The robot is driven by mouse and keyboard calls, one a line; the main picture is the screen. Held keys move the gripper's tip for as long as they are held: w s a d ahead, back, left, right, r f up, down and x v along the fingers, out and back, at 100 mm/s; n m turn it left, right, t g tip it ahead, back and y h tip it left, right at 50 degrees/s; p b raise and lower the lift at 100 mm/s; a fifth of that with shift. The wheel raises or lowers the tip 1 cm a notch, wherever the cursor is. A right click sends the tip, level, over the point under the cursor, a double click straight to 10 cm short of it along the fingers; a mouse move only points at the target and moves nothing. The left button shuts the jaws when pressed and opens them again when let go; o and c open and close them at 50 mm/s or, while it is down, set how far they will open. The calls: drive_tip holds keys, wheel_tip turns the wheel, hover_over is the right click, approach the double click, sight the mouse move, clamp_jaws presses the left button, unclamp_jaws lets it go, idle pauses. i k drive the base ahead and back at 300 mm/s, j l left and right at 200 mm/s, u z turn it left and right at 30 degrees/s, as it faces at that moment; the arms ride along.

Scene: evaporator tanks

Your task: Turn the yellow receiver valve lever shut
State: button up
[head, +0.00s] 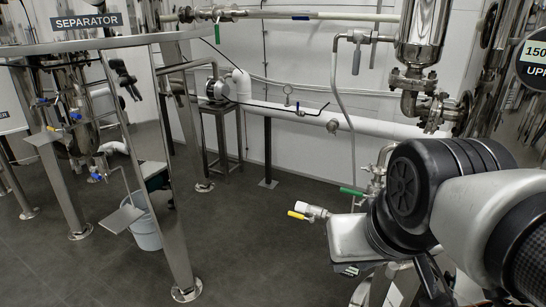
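The lever points left, roughly in line with the short white-silver valve body (313,210). Another, smaller yellow lever (75,116) shows on the separator piping at the far left.
A green-handled valve (351,191) sits just above the silver vessel. A steel frame leg (178,240) and a white bucket (146,232) stand at left. Pipes run along the back wall. The grey floor (255,260) between the frame and the vessel is clear.

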sight(312, 220)
drive_tip(key=i+j+z, duration=0.1)
drive_tip(key=j, duration=0.35)
drive_tip(key=i+j+z, duration=0.1)
drive_tip(key=j, duration=0.35)
drive_tip(key=i+j+z, duration=0.25)
drive_tip(key=i+j, duration=0.5)
drive_tip(key=i, duration=0.15)
